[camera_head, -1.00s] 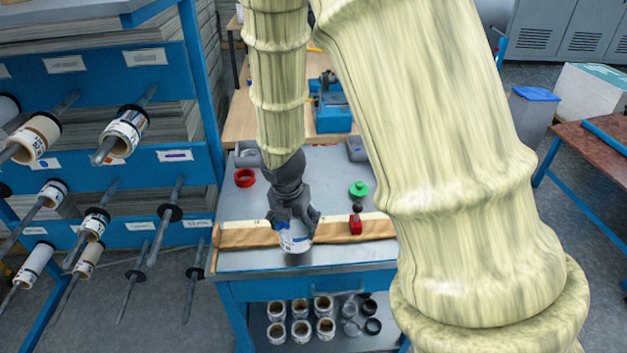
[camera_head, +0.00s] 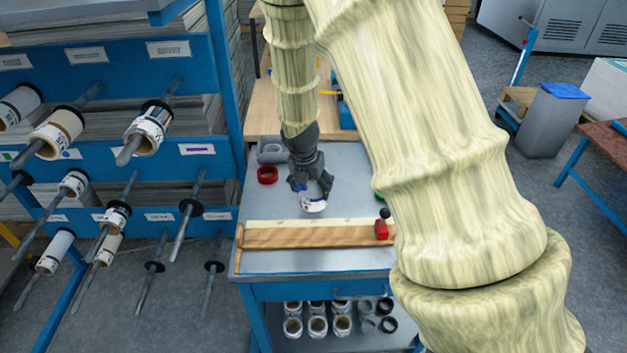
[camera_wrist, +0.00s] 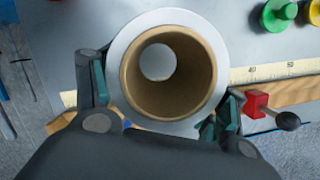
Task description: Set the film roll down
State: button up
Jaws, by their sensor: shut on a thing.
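The film roll (camera_head: 313,205) is a white roll with a brown cardboard core. My gripper (camera_head: 312,190) is shut on it, over the grey bench top behind the wooden strip. In the wrist view, the roll (camera_wrist: 118,62) shows end-on, with its open core facing the camera. The fingers of my gripper (camera_wrist: 165,105) lie on its left and right sides. I cannot tell whether the roll touches the bench top.
A wooden strip with a pale ruler (camera_head: 310,234) runs along the front of the bench (camera_head: 320,262). A red block with a black knob (camera_head: 382,229) sits on its right. A red ring (camera_head: 267,174) lies at back left. A rack with rolls on rods (camera_head: 150,130) stands left.

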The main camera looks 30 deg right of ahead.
jog(key=w+d, duration=0.2)
jog(key=w+d+p, duration=0.1)
jog(key=w, duration=0.1)
jog(key=shift+d+f, duration=0.1)
jog(key=shift+f, duration=0.15)
jog(key=shift+f+p, duration=0.6)
jog(key=shift+f, duration=1.15)
jog(key=o, duration=1.5)
jog(key=b+v, duration=0.2)
jog(key=v, duration=1)
